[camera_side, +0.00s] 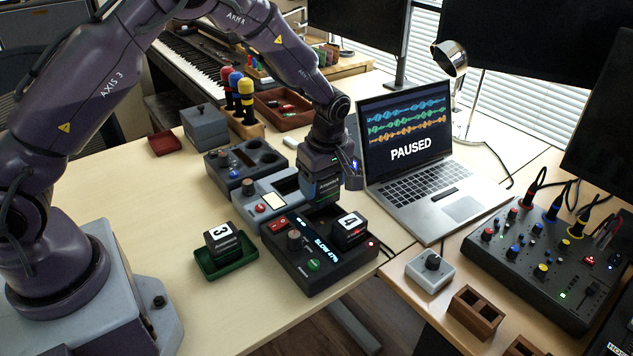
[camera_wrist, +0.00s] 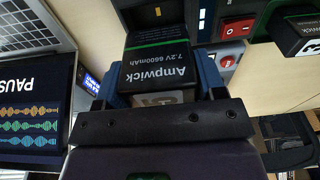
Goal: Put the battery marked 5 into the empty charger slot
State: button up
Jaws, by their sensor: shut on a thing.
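My gripper (camera_side: 335,172) is shut on a dark battery (camera_side: 322,190), over the rear of the dark charger (camera_side: 318,283). In the wrist view the gripper (camera_wrist: 161,80) has blue fingers on both sides of the battery (camera_wrist: 155,68), which reads "Ampwick 7.2V 6600mAh". Its pale number label, apparently 5, is partly covered by the gripper. The battery's lower end is at the charger's rear slot area; I cannot tell whether it has entered. Battery 4 (camera_side: 348,229) sits in the charger's front slot. The charger has a lit display reading "SLOW 47%".
Battery 3 (camera_side: 222,240) stands in a green tray (camera_side: 219,268) left of the charger. A grey device (camera_side: 268,197) and a dark one (camera_side: 240,165) stand behind. The laptop (camera_side: 420,165) is close on the right. A mixer (camera_side: 545,255) stands farther right. The front left table is clear.

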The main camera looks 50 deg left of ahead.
aim_at(322, 203)
jog(key=shift+f, duration=2.35)
jog(key=shift+f, duration=0.4)
jog(key=shift+r, duration=0.25)
jog(key=shift+r, duration=0.55)
jog(key=shift+f, duration=0.3)
dwell(1.3)
jog(key=shift+r, duration=0.3)
jog(key=shift+f, duration=0.8)
dwell(0.8)
jog(key=o, duration=0.8)
